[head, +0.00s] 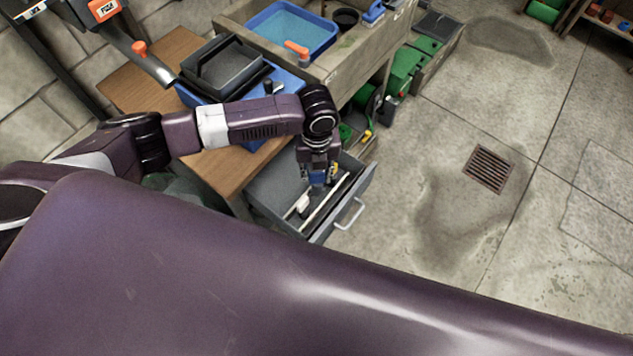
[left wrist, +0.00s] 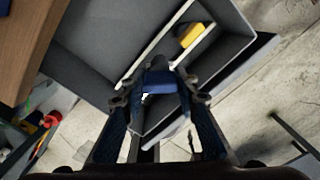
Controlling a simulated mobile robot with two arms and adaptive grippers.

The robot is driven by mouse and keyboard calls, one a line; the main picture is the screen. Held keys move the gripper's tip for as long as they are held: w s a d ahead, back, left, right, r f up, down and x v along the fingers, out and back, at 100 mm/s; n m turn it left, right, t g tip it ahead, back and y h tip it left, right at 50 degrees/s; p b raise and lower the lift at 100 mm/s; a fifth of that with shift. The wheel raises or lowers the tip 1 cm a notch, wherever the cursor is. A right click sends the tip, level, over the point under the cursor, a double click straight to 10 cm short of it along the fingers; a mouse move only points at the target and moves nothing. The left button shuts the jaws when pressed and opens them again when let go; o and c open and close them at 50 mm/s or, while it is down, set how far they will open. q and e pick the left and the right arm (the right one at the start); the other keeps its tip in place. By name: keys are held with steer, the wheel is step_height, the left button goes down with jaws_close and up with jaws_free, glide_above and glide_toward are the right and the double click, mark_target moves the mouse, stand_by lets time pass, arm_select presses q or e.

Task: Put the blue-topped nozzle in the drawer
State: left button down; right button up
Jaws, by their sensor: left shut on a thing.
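The drawer (head: 268,186) is grey and pulled open under the wooden-topped cabinet, with a silver handle on its front. Its bare grey floor also shows in the left wrist view (left wrist: 75,68). My left gripper (head: 319,178) points down over the drawer's dividers. It is shut on the blue-topped nozzle (left wrist: 159,87), a dark piece with a blue part, between the fingertips in the left wrist view. The nozzle's lower end is hidden, so I cannot tell whether it touches the drawer. My right gripper is not in view.
A yellow item (left wrist: 191,35) and a white item (head: 300,204) lie in the drawer. The wooden top (head: 150,88) carries a black tray (head: 222,70). A stone sink with a blue basin (head: 300,32) stands behind. The floor at right is open, with a drain grate (head: 488,168).

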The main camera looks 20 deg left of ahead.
mark_target(318, 183)
arm_select(q)
step_height(318, 183, down, 5)
steer(key=shift+f, duration=0.4)
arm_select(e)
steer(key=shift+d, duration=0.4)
arm_select(q)
steer(key=shift+f, duration=0.1)
steer(key=c, duration=1.5)
jaws_free()
steer(key=shift+r, duration=0.65)
step_height(318, 183, up, 11)
steer(key=shift+b, duration=0.45)
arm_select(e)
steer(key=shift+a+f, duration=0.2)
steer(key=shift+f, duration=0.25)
